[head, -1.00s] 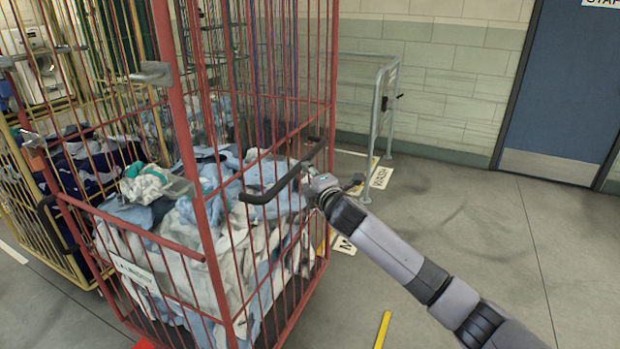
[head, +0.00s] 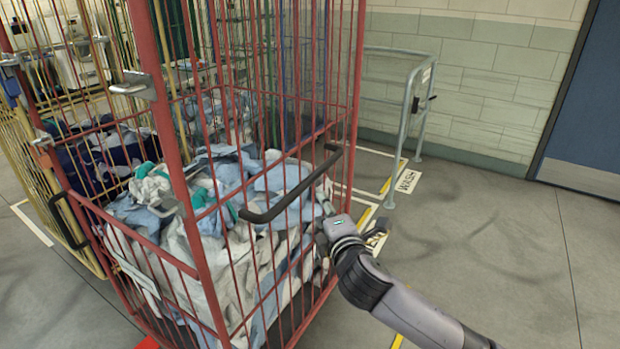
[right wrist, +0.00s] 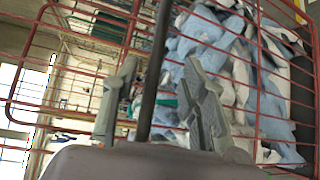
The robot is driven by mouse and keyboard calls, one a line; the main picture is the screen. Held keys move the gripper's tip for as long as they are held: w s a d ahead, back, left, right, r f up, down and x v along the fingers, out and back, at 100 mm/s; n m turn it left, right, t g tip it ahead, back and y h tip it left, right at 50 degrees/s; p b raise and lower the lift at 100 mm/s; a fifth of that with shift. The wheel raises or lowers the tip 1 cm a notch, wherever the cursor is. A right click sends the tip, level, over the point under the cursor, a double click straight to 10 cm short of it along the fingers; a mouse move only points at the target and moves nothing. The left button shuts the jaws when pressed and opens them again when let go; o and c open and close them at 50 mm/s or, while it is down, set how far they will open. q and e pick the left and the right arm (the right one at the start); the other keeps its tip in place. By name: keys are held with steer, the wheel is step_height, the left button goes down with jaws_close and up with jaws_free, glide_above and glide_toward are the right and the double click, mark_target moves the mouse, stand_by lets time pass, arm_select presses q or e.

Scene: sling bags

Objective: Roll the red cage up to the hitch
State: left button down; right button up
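The red cage (head: 187,180) stands upright, filled with white and blue laundry, in the left half of the head view. A black handle (head: 290,192) sticks out from its right side. My right gripper (head: 326,212) is beside that side, just below the handle's right part. In the right wrist view, its two grey fingers (right wrist: 160,100) are apart, with a dark bar (right wrist: 156,70) running between them. I cannot tell whether they touch it. My left gripper is not in view. No hitch is clearly identifiable.
A grey-green rail frame (head: 408,115) with a small dark latch stands near the wall, behind and right of the cage. A yellow cage (head: 22,165) stands close on the left. Floor labels and yellow lines lie by the rail. The grey floor (head: 500,260) at right is clear.

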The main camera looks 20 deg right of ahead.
glide_toward(310, 184)
steer(key=w, duration=0.3)
steer(key=w+f, duration=0.1)
steer(key=w, duration=0.2)
steer(key=w+d, duration=0.1)
steer(key=w, duration=0.3)
steer(key=shift+d+f+p, duration=0.1)
steer(key=shift+f+p, duration=0.15)
steer(key=shift+p, duration=0.15)
steer(key=shift+w, duration=0.35)
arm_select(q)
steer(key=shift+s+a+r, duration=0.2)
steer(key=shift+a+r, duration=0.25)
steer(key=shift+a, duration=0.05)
arm_select(e)
steer(key=shift+w+d, duration=0.1)
steer(key=shift+w, duration=0.3)
steer(key=shift+f, duration=0.1)
steer(key=shift+c, duration=0.2)
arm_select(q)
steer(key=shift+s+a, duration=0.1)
arm_select(e)
jaws_close()
